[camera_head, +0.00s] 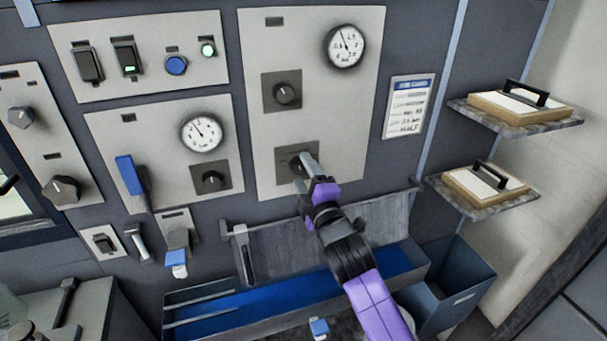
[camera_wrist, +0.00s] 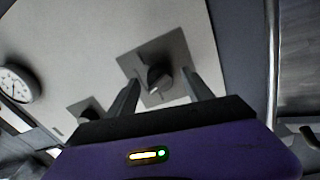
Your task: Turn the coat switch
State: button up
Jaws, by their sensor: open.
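The lower dark rotary knob (camera_head: 297,167) sits on a square plate on the tall light panel (camera_head: 262,120), partly hidden behind my gripper (camera_head: 304,170). In the wrist view a knob (camera_wrist: 158,77) on a dark square plate lies between the spread fingers of my gripper (camera_wrist: 160,84). The gripper is open; whether a finger touches the knob I cannot tell. A second knob (camera_head: 284,93) sits above it on the same panel, below a round gauge (camera_head: 345,46). I cannot read any label naming the coat switch.
A left panel holds another gauge (camera_head: 201,132), a knob (camera_head: 211,179) and a blue lever (camera_head: 130,175). A card (camera_head: 408,105) reading "HALF" hangs at right. Two shelves (camera_head: 486,207) carry handled boards. A blue-lined trough (camera_head: 205,313) and open flap (camera_head: 285,250) lie below my arm.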

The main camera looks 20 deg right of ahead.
jog(key=s+b, duration=0.1)
jog(key=s, duration=0.6)
jog(key=shift+s+f, duration=0.25)
jog(key=s+r+m+t+h, duration=0.1)
jog(key=s+r+m+t, duration=0.15)
jog(key=s+m, duration=0.45)
jog(key=s+f+m+g, duration=0.2)
jog(key=s+f+m, duration=0.1)
jog(key=s, duration=1)
jog(key=s+f+m+g+b, duration=0.1)
jog(key=s+f, duration=0.5)
jog(key=s, duration=0.7)
jog(key=s+f+m+g+y, duration=0.1)
jog(key=s+f+m+g, duration=0.2)
jog(key=s, duration=1.1)
notch_tip(320, 180, down, 2)
jog(key=shift+f+m, duration=0.1)
jog(key=shift+m, duration=0.8)
